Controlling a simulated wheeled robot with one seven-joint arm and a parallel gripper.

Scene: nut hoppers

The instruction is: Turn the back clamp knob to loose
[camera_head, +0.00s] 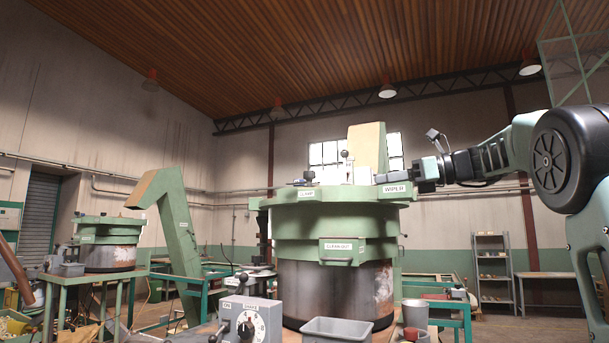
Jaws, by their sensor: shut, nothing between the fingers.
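The large green round nut hopper (333,230) stands in the middle, with a label reading CLAMP (307,194) on its rim at the left. A small dark knob-like part (308,177) sits on top just above that label. An upright lever with a ball end (344,157) stands near the hopper's top centre. I cannot tell which of these, if either, is the back clamp knob; the far rim is hidden. My gripper (379,178) reaches in from the right over the WIPER label. It is shut and empty, apart from the dark part.
A grey control box (251,318) with a dial and a grey bin (338,330) stand in front of the hopper. A tan-faced upright chute (367,148) rises behind its top. A second hopper (108,245) and a green elevator (178,230) stand left.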

